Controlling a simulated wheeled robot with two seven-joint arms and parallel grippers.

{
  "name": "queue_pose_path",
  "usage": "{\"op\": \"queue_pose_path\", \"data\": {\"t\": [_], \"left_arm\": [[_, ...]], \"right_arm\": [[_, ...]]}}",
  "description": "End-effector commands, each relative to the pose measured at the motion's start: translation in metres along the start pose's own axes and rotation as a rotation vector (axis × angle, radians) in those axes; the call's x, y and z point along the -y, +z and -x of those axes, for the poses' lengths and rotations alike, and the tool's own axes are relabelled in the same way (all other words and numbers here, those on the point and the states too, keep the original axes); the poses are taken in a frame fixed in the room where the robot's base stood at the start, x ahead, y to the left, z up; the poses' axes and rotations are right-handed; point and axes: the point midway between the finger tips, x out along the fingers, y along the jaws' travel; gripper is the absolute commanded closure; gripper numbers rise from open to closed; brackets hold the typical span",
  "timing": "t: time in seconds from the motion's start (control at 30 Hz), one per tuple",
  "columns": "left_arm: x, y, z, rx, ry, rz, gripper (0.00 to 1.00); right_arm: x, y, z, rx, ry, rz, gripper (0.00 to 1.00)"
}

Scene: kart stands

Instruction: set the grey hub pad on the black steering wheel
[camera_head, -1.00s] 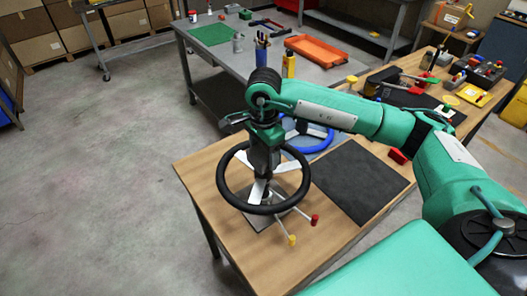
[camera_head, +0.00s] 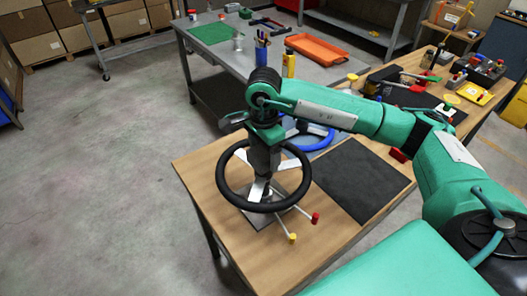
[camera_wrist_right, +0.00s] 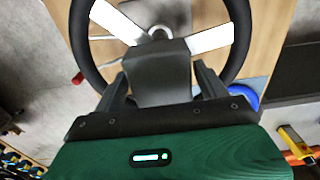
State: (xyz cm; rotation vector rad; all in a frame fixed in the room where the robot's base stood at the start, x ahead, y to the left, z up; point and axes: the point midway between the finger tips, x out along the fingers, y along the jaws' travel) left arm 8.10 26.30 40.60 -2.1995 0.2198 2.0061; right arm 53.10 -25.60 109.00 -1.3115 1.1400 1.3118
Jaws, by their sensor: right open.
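The black steering wheel (camera_head: 223,188) has a round rim and pale spokes, and sits on a stand at the near left of the wooden table. My right gripper (camera_head: 259,180) points down over the middle of the wheel and hides much of its hub. In the right wrist view, a dark grey block, which looks like the hub pad (camera_wrist_right: 157,68), lies between the fingers of my open right gripper (camera_wrist_right: 158,88). The wheel rim (camera_wrist_right: 82,50) passes behind it, and part of the metal hub shows beyond the block. Contact between pad and hub cannot be told. My left gripper is out of view.
Stalks with a red tip (camera_head: 315,218) and a yellow tip (camera_head: 292,237) stick out below the wheel. A blue ring (camera_head: 322,141) and a dark mat (camera_head: 358,180) lie to its right. Tools crowd the table's far end; its near front is clear.

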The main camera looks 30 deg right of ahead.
Motion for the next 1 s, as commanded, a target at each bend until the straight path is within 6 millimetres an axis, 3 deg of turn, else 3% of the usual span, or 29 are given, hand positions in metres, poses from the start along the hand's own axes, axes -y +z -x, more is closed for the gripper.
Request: {"op": "queue_pose_path", "data": {"t": [1.0], "left_arm": [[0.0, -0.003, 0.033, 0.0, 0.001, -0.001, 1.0]], "right_arm": [[0.0, 0.0, 0.084, 0.0, -0.003, 0.0, 0.26]]}}
